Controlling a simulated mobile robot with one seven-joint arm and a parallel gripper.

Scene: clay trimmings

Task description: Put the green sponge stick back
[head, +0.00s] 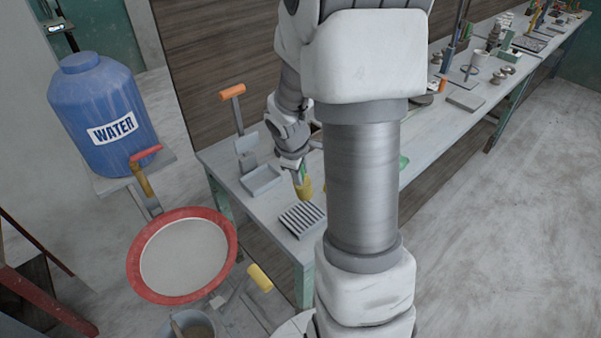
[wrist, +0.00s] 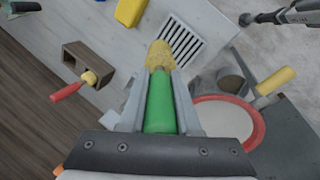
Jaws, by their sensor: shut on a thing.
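The green sponge stick has a green handle (wrist: 160,105) and a rough yellow sponge head (wrist: 159,54). My gripper (wrist: 160,78) is shut on the handle, with the sponge head sticking out beyond the fingertips. In the head view my gripper (head: 293,160) holds the stick above the near end of the workbench (head: 232,160), with the yellow sponge (head: 304,188) pointing down. A slatted rack (head: 301,219) lies on the bench just below the sponge; it also shows in the wrist view (wrist: 184,46). My arm hides part of the bench.
A yellow block (wrist: 130,11) lies by the rack. A grey tray (head: 262,190), a red-rimmed round sieve (head: 133,262) and a blue water barrel (head: 90,92) stand nearby.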

